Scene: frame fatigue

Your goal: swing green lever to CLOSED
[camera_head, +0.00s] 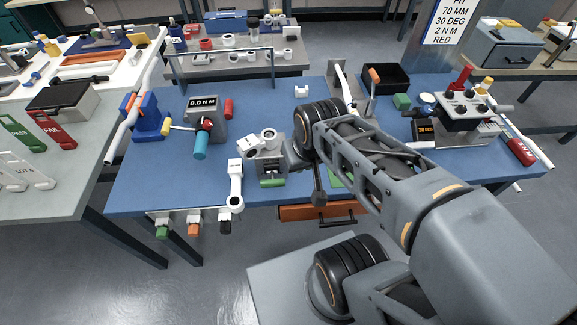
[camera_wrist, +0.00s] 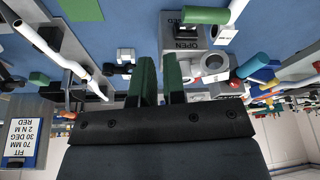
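The green lever (camera_head: 272,183) lies at the front of a grey fixture (camera_head: 268,160) near the table's front edge. In the upside-down wrist view its green handle (camera_wrist: 205,15) is at the top, beside a plate (camera_wrist: 188,56) marked OPEN. In the head view my arm hides most of the gripper.
A torque gauge (camera_head: 204,112) reading 0.0 N m stands behind left, and a knobbed device (camera_head: 467,108) at right. Blue table (camera_head: 150,190) at front left is clear.

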